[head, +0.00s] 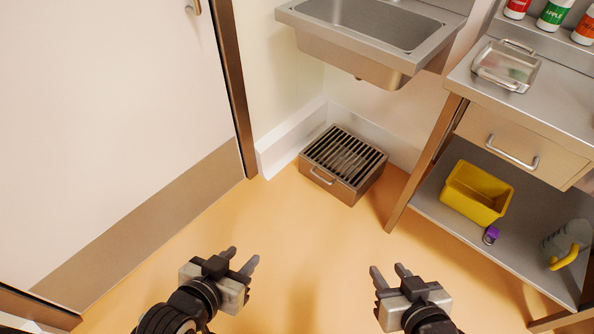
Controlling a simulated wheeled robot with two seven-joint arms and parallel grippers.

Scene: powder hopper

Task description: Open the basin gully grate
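The basin gully is a low metal box on the floor in the corner, below the sink. Its slotted grate (345,155) lies flat on top, with dark gaps between the bars. A bar handle (322,176) is on its front left edge. My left gripper (243,258) is open and empty over the floor, in front and to the left of the gully. My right gripper (388,272) is open and empty over the floor, in front and to the right of it. Neither gripper touches the gully.
A steel sink (370,35) hangs above the gully. A steel bench (540,95) with a drawer (520,140) stands at right, holding a yellow bin (476,192) on its lower shelf. A white door (105,120) is at left. The floor (300,235) between is clear.

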